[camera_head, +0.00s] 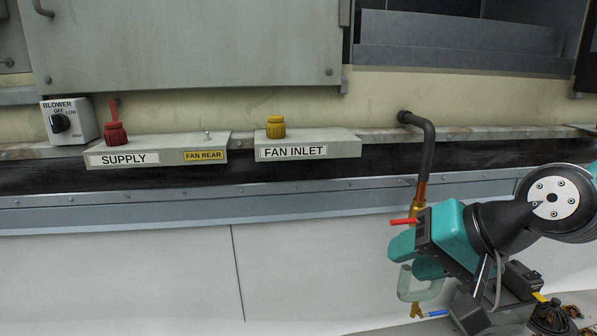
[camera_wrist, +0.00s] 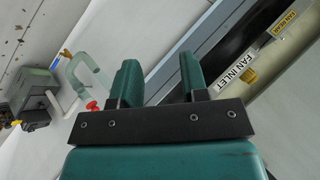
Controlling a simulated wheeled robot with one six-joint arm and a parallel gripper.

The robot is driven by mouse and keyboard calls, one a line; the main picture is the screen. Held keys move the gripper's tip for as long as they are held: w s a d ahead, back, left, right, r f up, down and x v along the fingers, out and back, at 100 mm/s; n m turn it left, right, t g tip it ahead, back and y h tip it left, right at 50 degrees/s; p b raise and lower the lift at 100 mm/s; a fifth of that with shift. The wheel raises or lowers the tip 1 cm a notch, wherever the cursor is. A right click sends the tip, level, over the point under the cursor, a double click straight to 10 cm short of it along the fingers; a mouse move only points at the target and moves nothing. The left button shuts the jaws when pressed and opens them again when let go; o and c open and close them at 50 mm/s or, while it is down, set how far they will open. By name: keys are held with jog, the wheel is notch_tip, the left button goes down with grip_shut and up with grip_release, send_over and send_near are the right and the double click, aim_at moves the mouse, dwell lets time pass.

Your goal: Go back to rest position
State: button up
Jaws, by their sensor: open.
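My gripper (camera_wrist: 158,78) is open, with its two teal fingers apart and nothing between them in the wrist view. In the head view my teal and black arm comes in from the right. My gripper (camera_head: 402,245) there points left, in front of the white lower panel and below the cooler's ledge.
A box labelled FAN INLET (camera_head: 308,147) with a yellow cap, a SUPPLY box (camera_head: 160,149) with a red cap, and a BLOWER switch (camera_head: 68,122) line the ledge. A black and copper pipe (camera_head: 428,150) drops beside my arm. The lower left panel front is clear.

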jog(key=s+a+r+n+g+h+p, duration=0.1)
jog(key=s+r+n+g+h+p, duration=0.2)
jog(key=s+r+n+g+p, duration=0.65)
jog(key=s+r+t+p, duration=0.1)
jog(key=s+r+p, duration=0.1)
jog(key=r+p, duration=1.5)
jog(key=s+r+t+p, duration=0.2)
jog(key=r+p, duration=1.6)
jog(key=r, duration=0.2)
jog(key=shift+r+y+p, duration=0.15)
jog(key=shift+y+p, duration=0.15)
jog(key=shift+s, duration=0.1)
